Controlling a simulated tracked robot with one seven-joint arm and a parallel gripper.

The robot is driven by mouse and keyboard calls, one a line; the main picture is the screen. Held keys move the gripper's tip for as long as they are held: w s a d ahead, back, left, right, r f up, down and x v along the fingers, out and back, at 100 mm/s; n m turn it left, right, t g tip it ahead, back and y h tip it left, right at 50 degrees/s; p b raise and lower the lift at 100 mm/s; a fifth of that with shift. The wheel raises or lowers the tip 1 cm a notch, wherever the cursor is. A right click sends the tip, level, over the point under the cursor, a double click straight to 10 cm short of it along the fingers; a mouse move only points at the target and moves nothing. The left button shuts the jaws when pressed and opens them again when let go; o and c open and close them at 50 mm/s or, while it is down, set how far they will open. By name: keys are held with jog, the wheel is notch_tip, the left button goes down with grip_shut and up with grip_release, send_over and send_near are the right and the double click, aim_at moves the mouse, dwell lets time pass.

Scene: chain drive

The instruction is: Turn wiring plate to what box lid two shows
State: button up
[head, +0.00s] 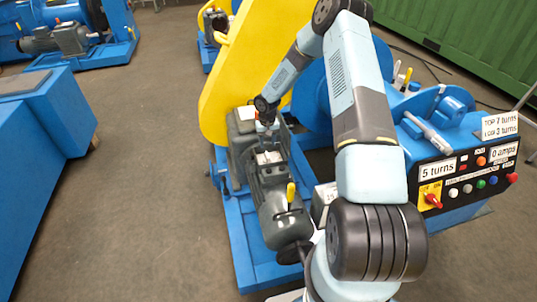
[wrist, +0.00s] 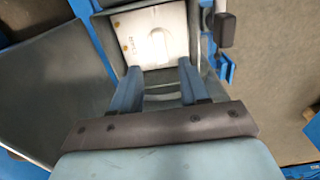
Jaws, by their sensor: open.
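A pale plate (wrist: 155,35) lies inside an open dark-rimmed box in the wrist view. It bears a faint raised shape, small dark lettering and brass-coloured spots near its left side; how it is turned is too blurred to tell. My gripper (wrist: 158,67) is open, its two blue fingers apart and empty, with the tips near the box's near edge. In the head view my gripper (head: 266,122) is over the grey motor and gear unit, just behind the motor's box (head: 268,157), which has a pale top. I cannot pick out a box lid marked two.
A yellow guard (head: 236,70) stands close behind my gripper. A grey motor (head: 280,215) with a yellow-handled tool on it lies in front. A control panel (head: 465,180) with signs and buttons is at the right. Open floor lies to the left.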

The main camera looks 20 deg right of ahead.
aim_at(267, 154)
notch_tip(267, 154, down, 7)
jog(key=shift+f, duration=0.2)
jog(key=shift+c, duration=0.2)
